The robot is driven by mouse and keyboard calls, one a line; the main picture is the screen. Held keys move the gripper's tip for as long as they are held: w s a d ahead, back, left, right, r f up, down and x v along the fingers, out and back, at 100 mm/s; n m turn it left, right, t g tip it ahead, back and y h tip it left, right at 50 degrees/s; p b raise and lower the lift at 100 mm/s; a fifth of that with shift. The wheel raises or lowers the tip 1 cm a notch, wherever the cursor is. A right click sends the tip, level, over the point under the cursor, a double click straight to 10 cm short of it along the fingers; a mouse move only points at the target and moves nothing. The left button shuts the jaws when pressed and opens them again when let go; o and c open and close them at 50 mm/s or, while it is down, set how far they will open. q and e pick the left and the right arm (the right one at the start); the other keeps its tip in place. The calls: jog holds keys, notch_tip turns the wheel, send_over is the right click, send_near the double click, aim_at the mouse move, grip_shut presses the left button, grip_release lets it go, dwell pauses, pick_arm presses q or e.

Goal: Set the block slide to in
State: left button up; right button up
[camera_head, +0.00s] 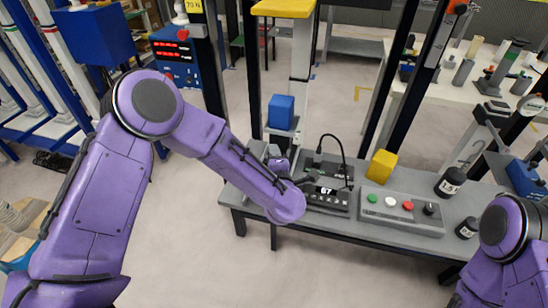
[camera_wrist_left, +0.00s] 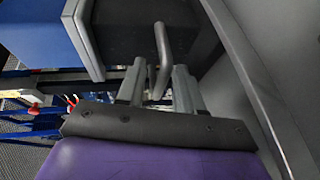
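A blue block (camera_head: 281,111) sits on a grey slide carriage (camera_head: 284,132) in front of an upright post at the back of the bench. In the left wrist view the blue block (camera_wrist_left: 32,32) is at the top left, beside the grey carriage (camera_wrist_left: 125,30). A grey bar handle (camera_wrist_left: 163,50) sticks out from the carriage. My left gripper (camera_wrist_left: 160,82) is open, with one finger on each side of the handle and a gap visible. In the head view my left gripper's fingers are mostly hidden by the forearm. My right gripper is out of view.
The grey bench (camera_head: 390,232) carries a black device with a cable (camera_head: 328,190), a yellow block (camera_head: 381,166), a button panel (camera_head: 402,207) and dark cylinders (camera_head: 450,182). Dark uprights stand behind. My right arm is at the lower right.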

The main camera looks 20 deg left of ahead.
pick_arm(q)
jog(key=b+v, duration=0.1)
jog(key=v, duration=0.9)
jog(key=shift+s+b, duration=0.2)
jog(key=shift+b, duration=0.1)
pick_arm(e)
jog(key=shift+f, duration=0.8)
pick_arm(q)
jog(key=shift+d+f, duration=0.1)
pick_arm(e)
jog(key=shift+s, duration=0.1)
